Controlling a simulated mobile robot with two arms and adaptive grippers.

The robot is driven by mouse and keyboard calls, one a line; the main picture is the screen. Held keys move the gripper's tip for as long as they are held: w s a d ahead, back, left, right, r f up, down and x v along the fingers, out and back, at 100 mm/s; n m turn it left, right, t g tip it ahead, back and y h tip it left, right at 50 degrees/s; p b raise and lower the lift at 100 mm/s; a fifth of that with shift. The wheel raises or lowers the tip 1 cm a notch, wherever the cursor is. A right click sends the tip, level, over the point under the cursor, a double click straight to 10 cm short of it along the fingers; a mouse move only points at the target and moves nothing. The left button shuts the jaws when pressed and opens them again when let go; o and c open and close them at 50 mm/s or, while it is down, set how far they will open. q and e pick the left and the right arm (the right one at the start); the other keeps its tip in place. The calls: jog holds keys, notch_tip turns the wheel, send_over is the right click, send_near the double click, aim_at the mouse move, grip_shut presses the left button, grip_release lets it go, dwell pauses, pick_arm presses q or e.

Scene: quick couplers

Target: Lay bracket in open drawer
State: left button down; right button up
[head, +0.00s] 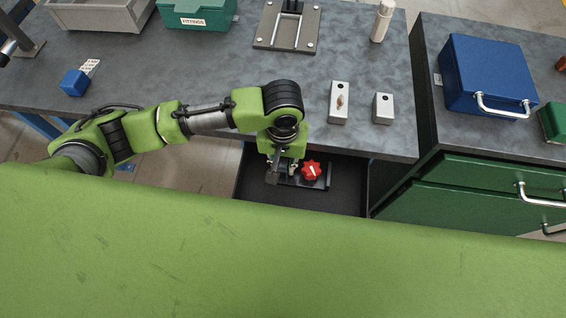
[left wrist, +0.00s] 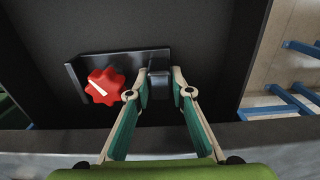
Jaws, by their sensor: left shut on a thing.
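The bracket (head: 327,182) is a dark plate with an upturned edge and a red star-shaped knob (head: 311,170). It is inside the outline of the open drawer (head: 345,205), a dark tray under the bench front. My left gripper (head: 281,178) points down over the drawer, shut on the bracket's left end. In the left wrist view, the fingertips (left wrist: 160,82) close on a dark block at one end of the bracket (left wrist: 125,60); the red knob (left wrist: 104,86) is beside them. I cannot tell whether the bracket touches the drawer floor. My right gripper is not in view.
Two grey blocks (head: 339,102) (head: 383,108) stand near the bench edge above the drawer. A blue case (head: 487,75) sits on the green cabinet (head: 455,200) at right. A green fittings bin (head: 197,14) and a metal fixture (head: 287,28) are farther back.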

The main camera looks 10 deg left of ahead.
pick_arm(q)
jog(key=c, duration=1.8)
grip_release()
jog(key=shift+f, duration=0.1)
notch_tip(320, 180, up, 12)
jog(key=shift+r+p, duration=0.15)
jog(key=shift+p, duration=0.4)
jog(key=shift+s, duration=0.1)
